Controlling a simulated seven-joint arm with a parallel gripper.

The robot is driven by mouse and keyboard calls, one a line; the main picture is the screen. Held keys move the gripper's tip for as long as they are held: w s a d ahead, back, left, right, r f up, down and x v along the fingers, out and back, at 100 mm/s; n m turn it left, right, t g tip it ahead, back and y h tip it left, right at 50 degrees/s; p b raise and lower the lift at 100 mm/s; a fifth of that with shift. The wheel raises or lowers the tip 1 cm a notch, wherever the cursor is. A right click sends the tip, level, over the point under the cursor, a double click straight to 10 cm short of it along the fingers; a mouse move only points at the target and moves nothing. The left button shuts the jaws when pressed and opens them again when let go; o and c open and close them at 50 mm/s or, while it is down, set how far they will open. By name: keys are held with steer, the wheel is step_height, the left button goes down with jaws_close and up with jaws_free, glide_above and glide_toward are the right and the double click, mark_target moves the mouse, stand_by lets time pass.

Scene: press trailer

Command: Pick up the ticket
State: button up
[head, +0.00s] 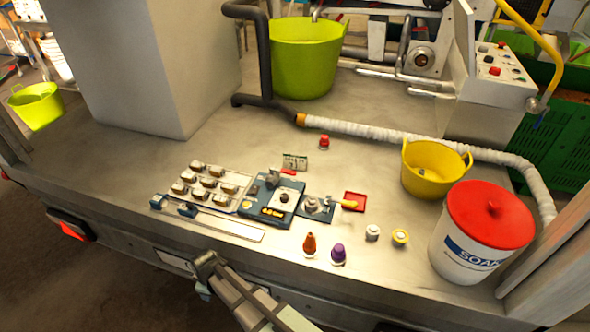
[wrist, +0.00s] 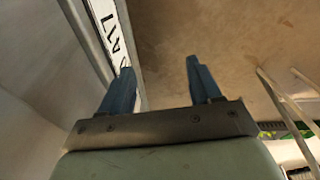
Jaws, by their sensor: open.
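A small pale card with dark print (head: 294,162), which looks like the ticket, is on the grey metal deck just behind the blue press device (head: 272,200). A small red part lies close in front of it. My gripper (wrist: 159,64) shows in the wrist view with its two blue fingers apart and nothing between them. In the head view my arm comes in at the bottom, and its end is beyond the deck's front edge, well away from the card. The card is not in the wrist view.
A tray of several small blocks (head: 208,184) lies left of the press. A white hose (head: 400,138) crosses behind. Deck left of the card is clear.

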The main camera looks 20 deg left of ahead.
steer(key=w+a+r+n+y, duration=0.1)
steer(key=a+r+y, duration=0.1)
steer(key=a+r, duration=0.75)
steer(key=a+r+y, duration=0.2)
steer(key=a+r, duration=0.5)
steer(key=a, duration=0.6)
steer(key=w+r+t, duration=0.1)
steer(key=w+r, duration=0.9)
steer(key=w, duration=0.4)
steer(key=w+r+t, duration=0.2)
steer(key=w+r, duration=0.8)
steer(key=w, duration=0.3)
steer(key=m+g+h, duration=0.1)
steer(key=g+h, duration=0.2)
steer(key=h, duration=0.3)
glide_above(295, 160)
steer(key=w, duration=0.1)
step_height(295, 160, down, 5)
step_height(295, 160, down, 8)
steer(key=shift+w+a+r, duration=0.1)
steer(key=shift+a, duration=0.05)
steer(key=shift+s+f, duration=0.15)
steer(key=shift+f, duration=1.2)
steer(key=shift+s+f, duration=0.1)
steer(key=shift+f, duration=1.25)
